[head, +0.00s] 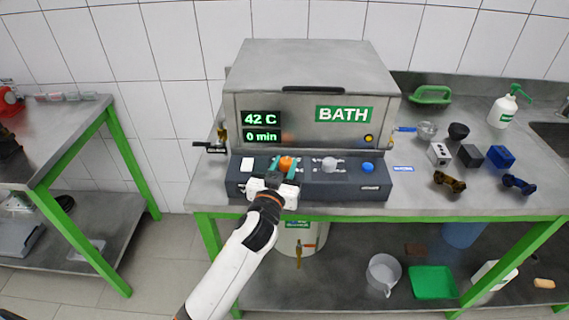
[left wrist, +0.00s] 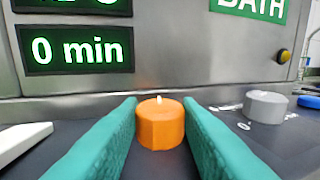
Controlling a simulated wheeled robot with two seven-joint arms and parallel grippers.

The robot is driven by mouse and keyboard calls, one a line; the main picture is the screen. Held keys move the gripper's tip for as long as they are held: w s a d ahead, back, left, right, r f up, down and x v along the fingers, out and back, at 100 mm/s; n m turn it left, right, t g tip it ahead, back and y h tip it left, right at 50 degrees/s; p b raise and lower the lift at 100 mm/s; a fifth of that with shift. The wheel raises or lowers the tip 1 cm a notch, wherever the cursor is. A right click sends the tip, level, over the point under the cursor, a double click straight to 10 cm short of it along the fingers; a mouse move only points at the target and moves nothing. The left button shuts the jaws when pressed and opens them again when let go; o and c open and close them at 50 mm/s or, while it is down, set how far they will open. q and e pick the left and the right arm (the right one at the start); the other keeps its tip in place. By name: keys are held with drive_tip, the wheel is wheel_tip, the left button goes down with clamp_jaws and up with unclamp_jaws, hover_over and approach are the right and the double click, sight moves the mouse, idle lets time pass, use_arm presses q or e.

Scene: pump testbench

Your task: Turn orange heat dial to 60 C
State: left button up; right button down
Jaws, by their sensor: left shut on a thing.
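The orange heat dial (head: 287,163) sits on the dark control panel (head: 240,185) in front of the bath unit. In the left wrist view the orange dial (left wrist: 161,124) stands between the two teal fingers, with a small pale mark on its top. My left gripper (head: 285,170) comes in from the front and is shut on the dial, one finger on each side. The green display (head: 261,128) reads 42 C and 0 min. My right gripper is not in view.
A white square button (head: 247,164) is left of the dial. A grey dial (head: 329,164) and a blue button (head: 367,168) are to its right. The BATH unit's metal front (head: 300,140) rises close behind the panel. Several small parts lie on the table at the right.

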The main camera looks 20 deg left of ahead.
use_arm(q)
drive_tip(key=o, duration=1)
drive_tip(key=shift+s, duration=0.1)
drive_tip(key=s+b, duration=0.1)
drive_tip(key=s, duration=1)
drive_tip(key=shift+s+d+b, duration=0.2)
drive_tip(key=shift+s+b, duration=0.15)
drive_tip(key=shift+s, duration=0.05)
